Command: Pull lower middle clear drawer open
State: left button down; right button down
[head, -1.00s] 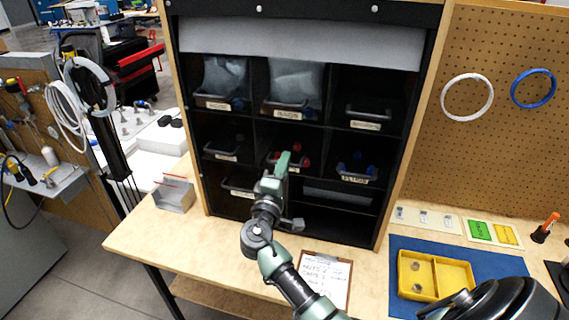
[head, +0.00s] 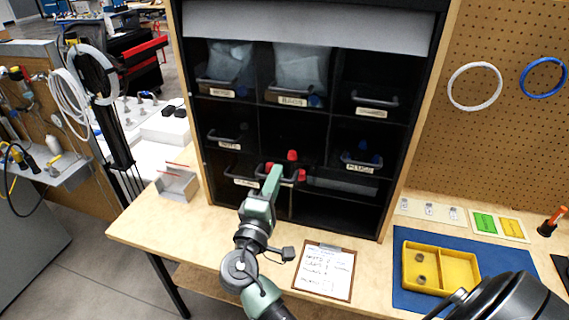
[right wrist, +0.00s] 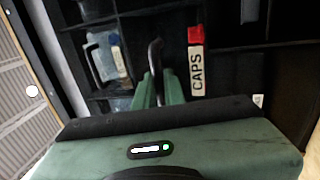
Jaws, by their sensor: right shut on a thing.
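The clear middle drawer with red caps (head: 292,155) is in the centre column of the black cabinet, pulled out forward of its dark slot. In the right wrist view its label reads CAPS (right wrist: 197,72), with a red cap (right wrist: 196,35) beside it. My right gripper (head: 273,172) is at the drawer's front. In the right wrist view its green fingers (right wrist: 157,88) are shut on the dark curved drawer handle (right wrist: 155,55). The gripper hides part of the drawer front. My left gripper is not in view.
Other drawers sit around it, including BAGS (head: 297,98) above and PLUGS (head: 361,163) to the right. A clipboard (head: 347,286) and a yellow tray (head: 434,268) on a blue mat lie on the bench. A small open box (head: 177,184) stands left of the cabinet.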

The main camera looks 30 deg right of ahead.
jog(key=v, duration=0.4)
jog(key=shift+r, duration=0.25)
jog(key=c, duration=1.5)
grip_release()
jog(key=shift+w, duration=0.1)
jog(key=shift+b, duration=0.3)
